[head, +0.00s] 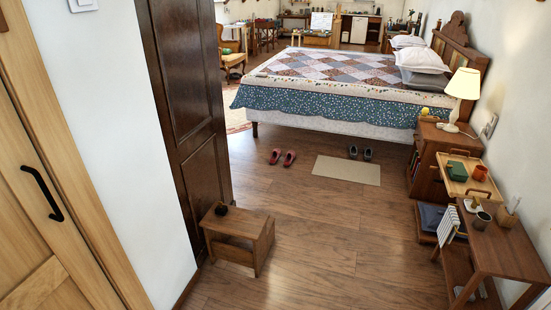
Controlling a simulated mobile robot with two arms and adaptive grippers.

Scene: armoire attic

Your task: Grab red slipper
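A pair of red slippers lies side by side on the wood floor near the foot of the bed. The left one (275,156) looks a little darker red, and the right one (289,158) is close beside it with a small gap between. Both are small and far off in the head view, and nothing covers them. Neither of my grippers shows in the head view.
A dark wood door (185,100) and a small wooden stool (238,238) stand at the left. A bed (330,110) is beyond the slippers. A beige mat (346,170) and dark slippers (367,154) lie right. A side table (510,250) stands at right. Middle floor is clear.

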